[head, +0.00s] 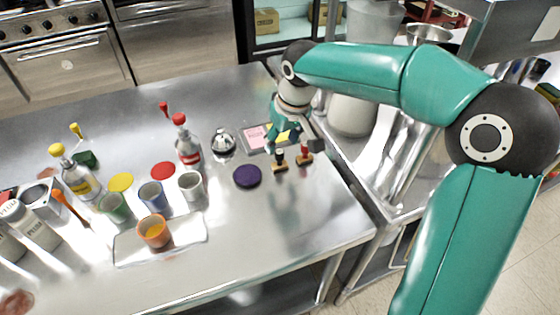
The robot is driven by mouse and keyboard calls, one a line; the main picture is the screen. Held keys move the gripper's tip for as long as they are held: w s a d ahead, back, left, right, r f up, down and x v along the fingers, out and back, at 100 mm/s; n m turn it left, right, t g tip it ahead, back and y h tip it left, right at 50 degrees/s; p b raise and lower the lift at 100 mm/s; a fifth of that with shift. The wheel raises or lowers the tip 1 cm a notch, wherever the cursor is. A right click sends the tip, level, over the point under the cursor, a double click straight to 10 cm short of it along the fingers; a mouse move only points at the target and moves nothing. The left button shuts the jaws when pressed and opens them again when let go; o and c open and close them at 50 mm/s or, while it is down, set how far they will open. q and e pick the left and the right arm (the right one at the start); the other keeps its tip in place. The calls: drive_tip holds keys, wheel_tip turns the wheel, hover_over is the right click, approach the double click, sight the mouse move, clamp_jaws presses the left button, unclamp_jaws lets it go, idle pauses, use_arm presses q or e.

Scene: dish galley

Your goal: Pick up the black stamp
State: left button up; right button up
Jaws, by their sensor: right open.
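The black stamp (280,160) stands upright on the steel table, a dark handle on a light wooden base. A red stamp (304,155) of the same kind stands just to its right. My right gripper (298,136) reaches down from above, just behind and over the two stamps. It is open, and its fingers look apart from the black stamp. The gripper partly covers a tray with pink and yellow pads (256,136). My left gripper is not in view.
A dark purple disc (247,176) lies left of the stamps, with a silver bell (223,141) behind it. Cups, bottles and a tray (130,248) crowd the left side. The table in front of the stamps is clear; its right edge is close.

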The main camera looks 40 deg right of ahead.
sight(280, 151)
drive_tip(key=x, duration=0.5)
drive_tip(key=shift+s+f, duration=0.1)
clamp_jaws()
idle(0.3)
wheel_tip(280, 151, up, 20)
drive_tip(key=p, duration=0.3)
drive_tip(key=shift+a, duration=0.1)
